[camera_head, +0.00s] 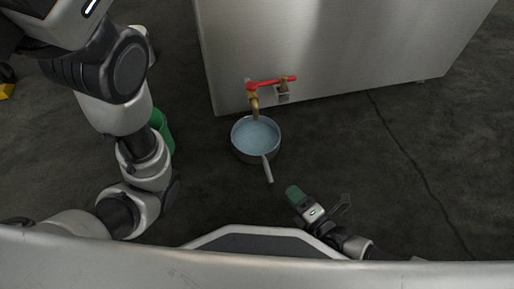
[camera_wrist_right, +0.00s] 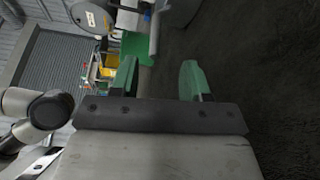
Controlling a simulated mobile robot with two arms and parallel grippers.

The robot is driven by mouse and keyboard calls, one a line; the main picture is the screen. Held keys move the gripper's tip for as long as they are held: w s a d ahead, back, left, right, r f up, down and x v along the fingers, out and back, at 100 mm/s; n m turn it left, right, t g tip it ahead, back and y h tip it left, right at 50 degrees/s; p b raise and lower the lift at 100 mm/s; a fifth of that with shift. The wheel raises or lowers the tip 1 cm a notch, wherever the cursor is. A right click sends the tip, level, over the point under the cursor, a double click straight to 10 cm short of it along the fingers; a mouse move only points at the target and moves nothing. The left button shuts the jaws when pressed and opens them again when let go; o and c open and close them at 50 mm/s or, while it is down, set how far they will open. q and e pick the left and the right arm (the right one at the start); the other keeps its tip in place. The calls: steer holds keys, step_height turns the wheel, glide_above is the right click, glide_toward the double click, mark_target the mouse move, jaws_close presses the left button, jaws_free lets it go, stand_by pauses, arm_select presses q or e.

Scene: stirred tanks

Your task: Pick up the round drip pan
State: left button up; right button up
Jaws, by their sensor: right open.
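The round drip pan (camera_head: 243,151) is grey metal and sits on the dark floor below a brass tap, with pale blue liquid in it. Its straight handle (camera_head: 267,171) points toward me, slightly right. My right gripper (camera_head: 320,198) is open, low over the floor to the right of the handle's end and apart from it. In the right wrist view the green-tipped fingers (camera_wrist_right: 158,80) stand apart with nothing between them. A grey edge at the top there may be the pan; I cannot tell. My left arm is at the left, its fingers not visible.
The brass tap (camera_head: 254,101) with a red lever (camera_head: 270,83) sticks out of a large steel tank (camera_head: 320,45) over the pan's far side. A green container (camera_head: 163,132) stands left of the pan, partly behind my left arm. The floor to the right is clear.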

steer(key=b+x, duration=0.1)
steer(key=x, duration=0.4)
steer(key=shift+w+a, duration=0.15)
steer(key=b+x, duration=0.2)
steer(key=x, duration=0.2)
steer(key=shift+a+r+b, duration=0.15)
steer(key=shift+a+b, duration=0.15)
steer(key=shift+w+a, duration=0.2)
steer(key=shift+w, duration=0.1)
jaws_close()
steer(key=shift+r, duration=0.2)
